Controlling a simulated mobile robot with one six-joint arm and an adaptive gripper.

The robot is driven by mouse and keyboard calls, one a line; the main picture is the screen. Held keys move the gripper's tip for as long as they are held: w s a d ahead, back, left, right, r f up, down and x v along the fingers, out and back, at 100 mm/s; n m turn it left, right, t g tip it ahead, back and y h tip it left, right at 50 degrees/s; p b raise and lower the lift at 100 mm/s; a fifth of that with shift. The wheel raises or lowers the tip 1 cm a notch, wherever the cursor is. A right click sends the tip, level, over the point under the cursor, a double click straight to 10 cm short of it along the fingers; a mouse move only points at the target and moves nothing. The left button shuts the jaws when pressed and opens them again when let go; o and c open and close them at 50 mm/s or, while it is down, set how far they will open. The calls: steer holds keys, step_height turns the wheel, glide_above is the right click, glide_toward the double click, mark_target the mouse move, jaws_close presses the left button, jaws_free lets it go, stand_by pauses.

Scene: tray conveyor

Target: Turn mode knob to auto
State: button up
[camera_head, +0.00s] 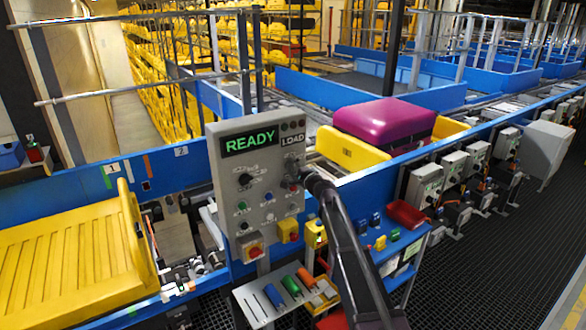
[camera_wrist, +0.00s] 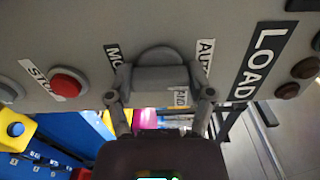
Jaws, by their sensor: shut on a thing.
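The control panel (camera_head: 229,196) stands upright with a green READY display and a LOAD label. My gripper (camera_head: 303,178) is at the right side of the panel, below the LOAD label. In the wrist view my gripper (camera_wrist: 160,88) is shut on the grey mode knob (camera_wrist: 158,72), one finger on each side. A partly covered label starting "MO" (camera_wrist: 114,54) is left of the knob, and a partly covered "AUTO" label (camera_wrist: 206,52) is right of it. My fingers cover the knob in the head view, and I cannot tell which way its pointer faces.
A red stop button (camera_wrist: 68,83) is left in the wrist view. A red button on a yellow base (camera_head: 253,250) is low on the panel. A magenta case (camera_head: 384,121) rests on the conveyor behind. A tilted yellow tray (camera_head: 70,255) is at left.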

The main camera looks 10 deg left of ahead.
steer(key=shift+w+n, duration=0.1)
steer(key=shift+n, duration=0.2)
steer(key=o, duration=1.1)
steer(key=v, duration=1.2)
